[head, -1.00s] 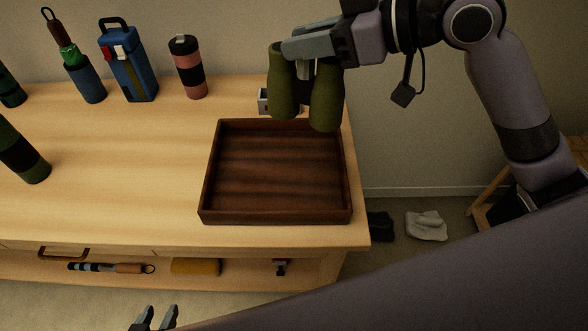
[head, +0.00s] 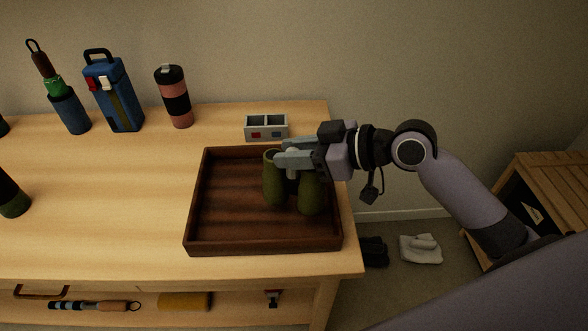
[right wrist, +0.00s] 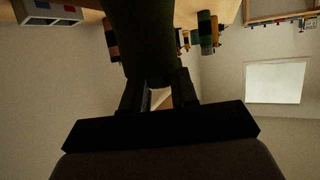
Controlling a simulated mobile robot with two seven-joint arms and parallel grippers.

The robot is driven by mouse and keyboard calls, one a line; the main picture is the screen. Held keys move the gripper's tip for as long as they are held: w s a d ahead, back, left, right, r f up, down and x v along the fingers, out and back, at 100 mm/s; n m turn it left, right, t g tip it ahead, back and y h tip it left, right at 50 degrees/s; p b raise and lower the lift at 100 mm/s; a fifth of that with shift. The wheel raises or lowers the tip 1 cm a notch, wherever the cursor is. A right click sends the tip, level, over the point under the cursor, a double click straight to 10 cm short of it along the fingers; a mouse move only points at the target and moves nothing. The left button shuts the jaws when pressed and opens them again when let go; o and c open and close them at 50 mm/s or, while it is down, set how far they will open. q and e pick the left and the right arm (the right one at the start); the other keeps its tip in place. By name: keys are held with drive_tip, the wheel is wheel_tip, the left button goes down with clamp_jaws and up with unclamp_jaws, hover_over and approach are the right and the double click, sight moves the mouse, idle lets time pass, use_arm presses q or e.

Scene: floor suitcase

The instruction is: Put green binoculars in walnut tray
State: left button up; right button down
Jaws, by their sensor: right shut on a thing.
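The green binoculars (head: 309,192) are held upright in my right gripper (head: 284,160), which is shut on them near their top. They are over the right part of the walnut tray (head: 262,248), with their lower ends within its walls in the head view. I cannot tell whether they touch the tray floor. The tray is a dark, shallow square box on the wooden bench and looks otherwise empty. In the right wrist view a dark barrel of the binoculars (right wrist: 147,40) fills the space between the fingers. My left gripper is not in view.
A small grey two-compartment box (head: 266,127) stands just behind the tray. A pink and black tumbler (head: 174,97), a blue case (head: 114,93) and a blue holder (head: 70,111) stand at the back left. A dark bottle (head: 12,196) is at the left edge.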

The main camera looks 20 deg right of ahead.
sight(293, 181)
drive_tip(key=shift+f, duration=2)
drive_tip(key=shift+f+b, duration=0.15)
drive_tip(key=shift+b, duration=0.2)
drive_tip(key=c, duration=0.9)
unclamp_jaws()
drive_tip(key=shift+f, duration=0.1)
drive_tip(key=shift+o, duration=0.2)
